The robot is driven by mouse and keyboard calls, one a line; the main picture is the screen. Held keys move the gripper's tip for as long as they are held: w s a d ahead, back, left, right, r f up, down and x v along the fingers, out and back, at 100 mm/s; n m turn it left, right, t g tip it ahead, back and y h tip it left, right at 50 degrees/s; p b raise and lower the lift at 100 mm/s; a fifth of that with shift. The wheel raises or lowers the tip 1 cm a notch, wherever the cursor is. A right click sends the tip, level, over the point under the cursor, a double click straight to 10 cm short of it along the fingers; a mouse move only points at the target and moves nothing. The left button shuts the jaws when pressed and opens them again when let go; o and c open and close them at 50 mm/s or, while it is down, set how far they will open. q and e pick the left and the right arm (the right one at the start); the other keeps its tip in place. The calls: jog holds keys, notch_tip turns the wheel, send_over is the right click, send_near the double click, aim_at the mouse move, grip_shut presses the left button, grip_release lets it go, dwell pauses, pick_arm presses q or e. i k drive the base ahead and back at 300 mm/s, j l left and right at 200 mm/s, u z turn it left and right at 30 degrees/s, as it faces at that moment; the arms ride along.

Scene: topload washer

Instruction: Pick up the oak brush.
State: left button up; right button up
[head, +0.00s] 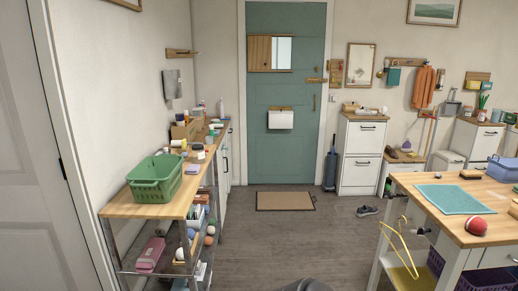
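A small brown, brush-like block (470,174) lies on the wooden top of the right table (450,222), behind the teal mat. It is too small to tell for sure whether it is the oak brush. Another small wooden piece (514,207) sits at the right edge of the picture on the same table, partly cut off. Neither of my grippers is in view.
The teal mat (450,199), a red ball (476,226) and a blue basket (503,168) share the right table. A yellow hanger (399,248) hangs at its left side. A green basket (155,178) stands on the left counter. The floor between (275,235) is mostly clear.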

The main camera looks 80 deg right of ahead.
aim_at(471, 174)
jog(key=z, duration=4.05)
jog(key=i+j+u, duration=0.25)
jog(key=i+u, duration=0.5)
jog(key=i, duration=0.2)
jog(key=i+u, duration=0.55)
jog(key=i, duration=1.35)
jog(key=i+z, duration=0.1)
jog(key=i, duration=1.3)
